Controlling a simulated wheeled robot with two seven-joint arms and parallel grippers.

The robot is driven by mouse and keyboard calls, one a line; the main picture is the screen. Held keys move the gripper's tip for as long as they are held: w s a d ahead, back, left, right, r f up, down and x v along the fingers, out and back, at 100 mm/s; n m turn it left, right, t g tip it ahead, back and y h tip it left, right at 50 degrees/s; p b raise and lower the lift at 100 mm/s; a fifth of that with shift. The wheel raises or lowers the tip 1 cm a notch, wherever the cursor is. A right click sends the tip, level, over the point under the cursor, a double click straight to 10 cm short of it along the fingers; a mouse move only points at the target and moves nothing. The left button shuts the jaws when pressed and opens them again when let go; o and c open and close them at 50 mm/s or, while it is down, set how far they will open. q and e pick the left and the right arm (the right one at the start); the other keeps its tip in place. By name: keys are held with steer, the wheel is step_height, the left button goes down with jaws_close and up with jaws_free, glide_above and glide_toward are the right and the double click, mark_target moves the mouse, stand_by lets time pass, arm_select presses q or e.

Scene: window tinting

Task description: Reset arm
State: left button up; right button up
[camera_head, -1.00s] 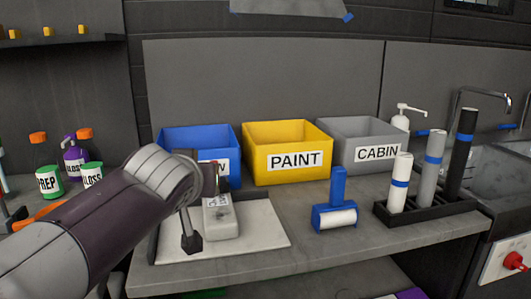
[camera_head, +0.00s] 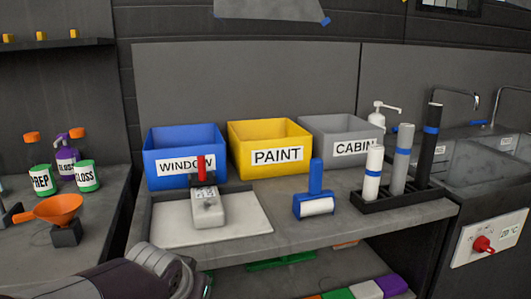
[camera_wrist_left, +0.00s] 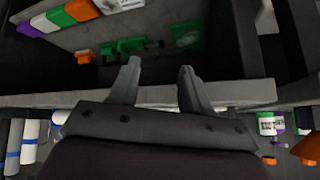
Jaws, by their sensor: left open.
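My left arm comes in at the bottom left of the head view, lowered in front of the bench edge. Its gripper fingers are not clearly visible there. In the left wrist view my left gripper (camera_wrist_left: 158,82) is open, with two grey fingers apart and nothing between them. The fingers overlap the bench edge and the shelf below it in that view. A grey device (camera_head: 208,208) with a red part on top sits on a white tray (camera_head: 160,237) on the bench. My right gripper is in neither view.
Blue WINDOW (camera_head: 185,142), yellow PAINT (camera_head: 268,134) and grey CABIN (camera_head: 340,128) bins stand at the back. A blue roller (camera_head: 315,190) and a rack (camera_head: 400,198) of rolls stand right. An orange funnel (camera_head: 58,208) and bottles are left. Folded cloths (camera_head: 365,290) lie on the lower shelf.

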arm_select(q)
steer(key=s+a+f+n+g, duration=0.1)
steer(key=s+a+f+g, duration=0.15)
steer(key=s+f, duration=0.55)
steer(key=s+a+f+n+g, duration=0.15)
steer(key=s+f+g, duration=0.25)
steer(key=s+f, duration=0.45)
step_height(320, 180, up, 29)
steer(key=w+p, duration=0.2)
steer(key=p, duration=2.7)
steer(key=shift+w+f, duration=0.15)
steer(key=shift+w, duration=0.05)
